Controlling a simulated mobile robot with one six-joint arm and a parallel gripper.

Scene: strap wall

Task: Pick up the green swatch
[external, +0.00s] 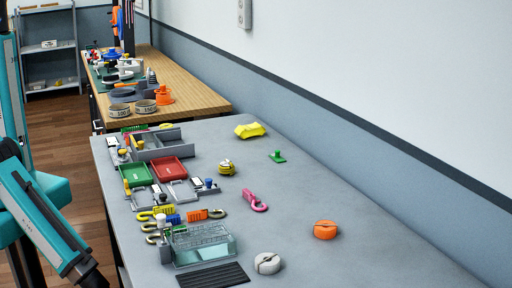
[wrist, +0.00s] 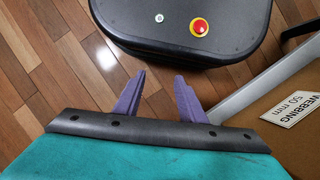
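A small flat green piece with a raised green knob, which looks like the green swatch (external: 277,156), lies on the grey table (external: 330,180) towards the wall in the external view. Nothing touches it. It is not in the wrist view. My gripper (wrist: 159,75) shows in the wrist view as two purple fingers, apart with nothing between them, above the wooden floor. In the external view my teal arm is at the left edge, away from the green piece, and the gripper is not visible.
Near the green piece are a yellow bundle (external: 250,130), a yellow-black roll (external: 226,168) and a pink hook (external: 255,202). An orange roll (external: 325,230) lies nearer. Trays and buckles crowd the table's left side. A box labelled webbing (wrist: 290,115) is at right in the wrist view.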

